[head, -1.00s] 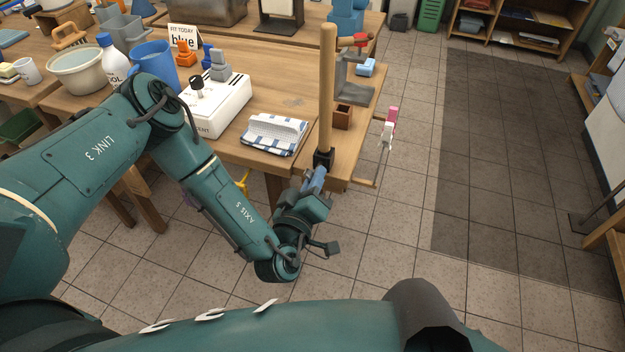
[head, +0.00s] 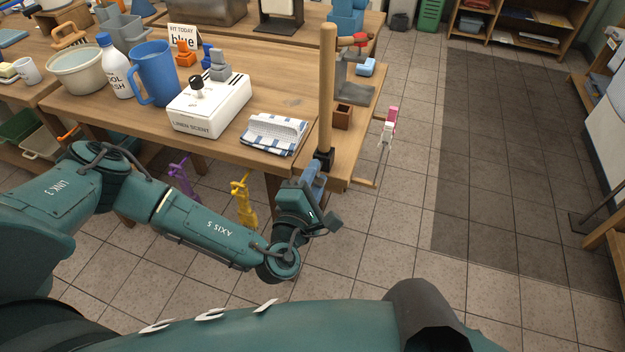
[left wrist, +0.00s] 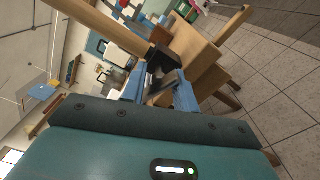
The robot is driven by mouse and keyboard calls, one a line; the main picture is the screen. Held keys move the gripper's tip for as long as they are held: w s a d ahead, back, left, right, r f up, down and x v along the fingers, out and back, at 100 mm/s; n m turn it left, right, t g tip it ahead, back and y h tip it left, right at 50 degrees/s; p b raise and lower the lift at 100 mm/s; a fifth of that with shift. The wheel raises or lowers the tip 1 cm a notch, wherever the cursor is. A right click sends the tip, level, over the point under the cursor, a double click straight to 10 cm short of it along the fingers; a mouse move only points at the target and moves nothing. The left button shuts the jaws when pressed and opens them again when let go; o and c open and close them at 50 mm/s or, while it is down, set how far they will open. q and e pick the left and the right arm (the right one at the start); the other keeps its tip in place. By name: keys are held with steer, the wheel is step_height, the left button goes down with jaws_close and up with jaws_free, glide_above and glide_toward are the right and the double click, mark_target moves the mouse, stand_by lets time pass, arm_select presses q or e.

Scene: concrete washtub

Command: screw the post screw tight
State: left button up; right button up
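A tall wooden post (head: 327,90) stands upright at the front corner of the wooden table (head: 290,100), with a black clamp-like holder (head: 324,157) at its foot. My left gripper (head: 314,178), with blue fingers, reaches up from below to this holder. In the left wrist view the post (left wrist: 95,25) runs in from the upper left to the dark holder (left wrist: 164,58). The two blue fingers (left wrist: 158,92) stand apart there, with a dark part between them. The post screw is not clearly distinguishable, and I cannot tell whether the fingers press on it. My right gripper is not in view.
A white box with a black knob (head: 210,105), a striped cloth (head: 272,134) and a blue pitcher (head: 155,72) stand on the table left of the post. A small brown box (head: 342,117) is close on its right. Tiled floor is free to the right.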

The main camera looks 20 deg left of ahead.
arm_select(q)
steer(key=n, duration=0.4)
steer(key=shift+n, duration=0.3)
steer(key=shift+r, duration=0.15)
steer(key=shift+s+p, duration=0.45)
steer(key=shift+s, duration=0.1)
steer(key=s+p, duration=0.3)
steer(key=s, duration=0.3)
steer(key=shift+a, duration=0.1)
